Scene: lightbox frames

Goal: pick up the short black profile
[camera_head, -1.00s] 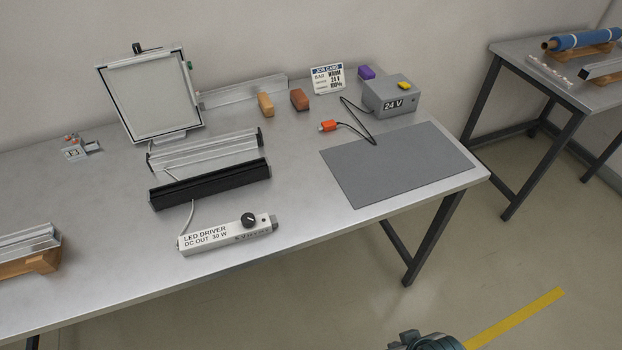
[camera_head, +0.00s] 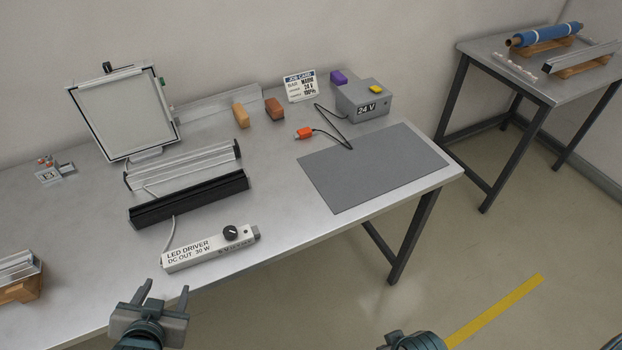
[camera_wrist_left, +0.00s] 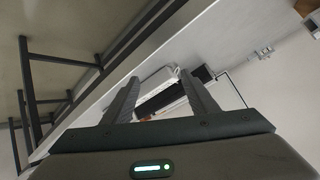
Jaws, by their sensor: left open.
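The black profile (camera_head: 188,198) is a straight dark bar with a groove along it. It lies on the grey workbench (camera_head: 90,232), in front of a silver profile (camera_head: 183,164) and behind the white LED driver (camera_head: 208,249). My left gripper (camera_head: 164,289) is open and empty at the bench's front edge, nearer to me than the driver and apart from the profile. In the left wrist view, the black profile (camera_wrist_left: 160,98) shows between the open fingers, some way beyond them, partly hidden.
A framed light panel (camera_head: 124,115) stands behind the profiles. A cable runs from the driver towards them. A grey mat (camera_head: 372,165), a 24 V box (camera_head: 363,101) and an orange connector (camera_head: 304,133) are to the right. A wooden block (camera_head: 22,290) bears silver profiles at left.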

